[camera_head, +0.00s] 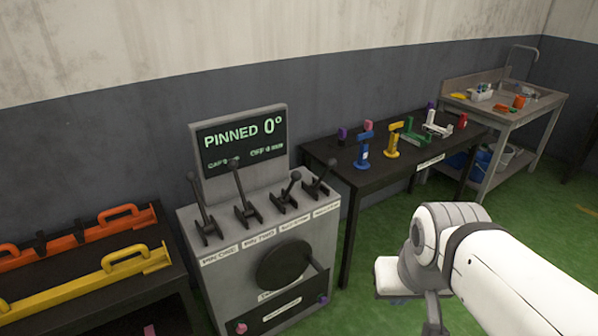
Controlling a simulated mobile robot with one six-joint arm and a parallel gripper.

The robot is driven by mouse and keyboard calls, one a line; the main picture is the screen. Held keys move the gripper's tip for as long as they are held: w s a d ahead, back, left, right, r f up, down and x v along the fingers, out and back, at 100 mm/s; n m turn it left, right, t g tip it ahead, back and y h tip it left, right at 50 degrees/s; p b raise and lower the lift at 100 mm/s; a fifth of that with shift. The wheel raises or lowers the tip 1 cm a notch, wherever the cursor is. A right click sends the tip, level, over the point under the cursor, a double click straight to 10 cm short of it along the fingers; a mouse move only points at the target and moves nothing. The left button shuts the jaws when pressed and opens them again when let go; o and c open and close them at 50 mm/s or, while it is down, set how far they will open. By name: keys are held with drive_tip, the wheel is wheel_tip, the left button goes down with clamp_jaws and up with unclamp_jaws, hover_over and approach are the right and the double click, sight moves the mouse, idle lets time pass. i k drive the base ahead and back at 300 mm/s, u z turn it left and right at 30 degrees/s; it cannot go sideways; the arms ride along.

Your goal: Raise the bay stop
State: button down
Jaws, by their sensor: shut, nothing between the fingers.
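A grey control console (228,290) stands left of centre with a row of black levers on its sloped top. The two left levers, labelled pin one (204,215) and pin two (243,200), lean up and to the left. The third lever (287,193) and the far right lever (318,178) lean to the right. The labels under these two are too small to read surely, so I cannot tell which is the bay stop. My gripper (434,318) shows only in part at the bottom edge, right of the console and apart from it. It is shut and empty.
The console screen (240,140) reads "PINNED 0°". A dark round disc (284,265) is on the console front. A black table (340,170) with coloured parts stands behind right, a sink bench (540,103) beyond. A rack with yellow (85,287) and orange bars is left. Green floor is clear between.

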sight(297, 176)
drive_tip(key=z, duration=0.05)
drive_tip(key=i, duration=1)
drive_tip(key=u, duration=0.05)
